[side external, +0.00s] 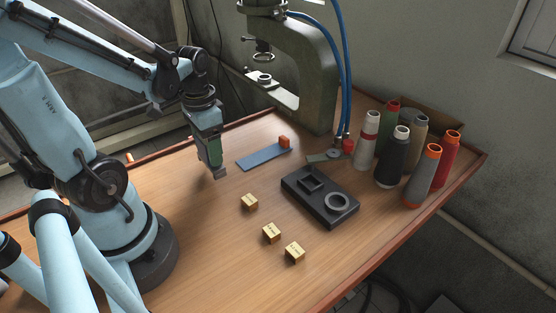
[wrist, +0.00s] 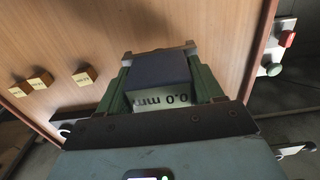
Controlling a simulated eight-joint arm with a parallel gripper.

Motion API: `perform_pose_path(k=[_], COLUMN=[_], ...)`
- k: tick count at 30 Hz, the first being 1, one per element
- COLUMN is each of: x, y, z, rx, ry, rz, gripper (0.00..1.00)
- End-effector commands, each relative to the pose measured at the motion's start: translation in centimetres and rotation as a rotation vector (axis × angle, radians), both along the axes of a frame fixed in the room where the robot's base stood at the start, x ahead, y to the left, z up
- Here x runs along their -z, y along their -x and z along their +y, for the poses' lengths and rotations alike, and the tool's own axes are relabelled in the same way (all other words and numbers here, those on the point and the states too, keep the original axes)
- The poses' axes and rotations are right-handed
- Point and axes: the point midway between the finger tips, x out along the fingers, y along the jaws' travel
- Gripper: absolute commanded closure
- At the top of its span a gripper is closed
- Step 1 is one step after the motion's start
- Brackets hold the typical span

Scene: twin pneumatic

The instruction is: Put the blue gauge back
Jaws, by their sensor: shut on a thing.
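My gripper (side external: 216,168) is shut and points down over the table, left of the blue strip (side external: 258,158) in the side view. In the wrist view its green fingers (wrist: 161,80) hold a block, the blue gauge (wrist: 160,68), with a dark blue top and a pale face marked "0.0 mm"; part of the marking may be cut off. In the side view the fingers mostly hide this block. I cannot tell whether the held block touches the table.
Three yellow marked blocks (side external: 271,233) stand on the open wood in front. A black fixture (side external: 320,196) with a square frame and a ring lies right of them. Several thread spools (side external: 392,157) stand at the right. A C-frame press (side external: 308,75) rises behind.

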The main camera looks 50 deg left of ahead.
Motion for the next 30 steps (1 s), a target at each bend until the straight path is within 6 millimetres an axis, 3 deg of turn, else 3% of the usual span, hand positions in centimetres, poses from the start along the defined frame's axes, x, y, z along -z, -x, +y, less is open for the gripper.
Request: perform_pose_path(k=[6, 21, 22, 26, 30], x=[1.9, 2.5, 2.5, 2.5, 2.5], y=[-0.1, -0.1, -0.1, 0.0, 0.0], z=[0.0, 0.0, 0.0, 0.0, 0.0], rx=[0.000, -0.001, -0.001, -0.001, -0.001], ry=[-0.001, 0.000, 0.000, 0.000, 0.000], rz=[0.000, 0.000, 0.000, 0.000, 0.000], gripper=[0.81, 0.81, 0.31, 0.11, 0.08])
